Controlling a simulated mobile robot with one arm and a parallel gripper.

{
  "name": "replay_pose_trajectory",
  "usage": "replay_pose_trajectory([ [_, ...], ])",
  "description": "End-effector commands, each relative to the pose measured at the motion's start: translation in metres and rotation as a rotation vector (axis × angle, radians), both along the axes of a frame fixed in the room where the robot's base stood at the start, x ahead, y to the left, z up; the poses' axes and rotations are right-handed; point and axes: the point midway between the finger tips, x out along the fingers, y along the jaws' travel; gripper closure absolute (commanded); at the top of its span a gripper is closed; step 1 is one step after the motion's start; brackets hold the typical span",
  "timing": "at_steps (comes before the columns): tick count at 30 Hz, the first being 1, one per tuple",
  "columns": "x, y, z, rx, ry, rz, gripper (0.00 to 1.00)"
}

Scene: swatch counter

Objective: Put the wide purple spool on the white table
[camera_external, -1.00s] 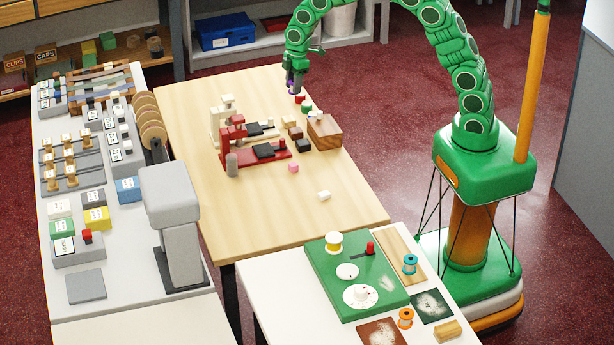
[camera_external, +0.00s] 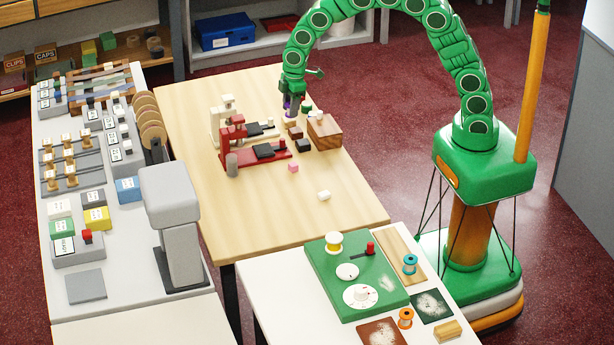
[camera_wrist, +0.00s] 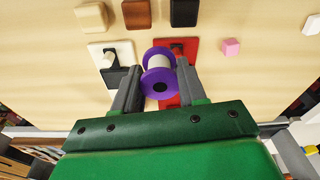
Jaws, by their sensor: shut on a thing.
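The wide purple spool (camera_wrist: 158,82), with purple flanges and a pale wound middle, sits between the two fingers of my gripper (camera_wrist: 158,76) in the wrist view. My gripper is shut on it. In the external view my gripper (camera_external: 291,112) hangs over the far part of the wooden table, near small blocks. Only a bit of purple shows there, and the fingers hide most of the spool. The white table (camera_external: 262,290) is in the foreground, well away from my gripper, with a green board (camera_external: 330,272) on it.
Red (camera_external: 232,150) and white stamp presses, a wooden block (camera_external: 325,131) and several small blocks stand near my gripper. The white table also bears a teal spool (camera_external: 410,264), an orange spool (camera_external: 405,317) and dark swatches. Its left front part is bare.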

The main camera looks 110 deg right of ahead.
Motion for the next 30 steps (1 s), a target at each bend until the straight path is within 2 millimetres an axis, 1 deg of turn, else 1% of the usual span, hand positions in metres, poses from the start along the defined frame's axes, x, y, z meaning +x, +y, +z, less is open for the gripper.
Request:
replay_pose_trajectory([
  [1, 0.006, 0.016, -0.002, 0.000, 0.001, -0.001, 0.92],
  [9, 0.029, 0.094, -0.015, 0.000, 0.005, -0.042, 0.92],
  [15, 0.040, 0.152, -0.023, -0.002, 0.003, -0.072, 0.92],
  [21, 0.045, 0.208, -0.030, -0.002, -0.003, -0.103, 0.92],
  [24, 0.045, 0.230, -0.033, -0.001, -0.004, -0.115, 0.92],
  [27, 0.045, 0.247, -0.036, -0.001, -0.005, -0.126, 0.92],
  [30, 0.044, 0.257, -0.037, -0.001, -0.006, -0.134, 0.92],
])
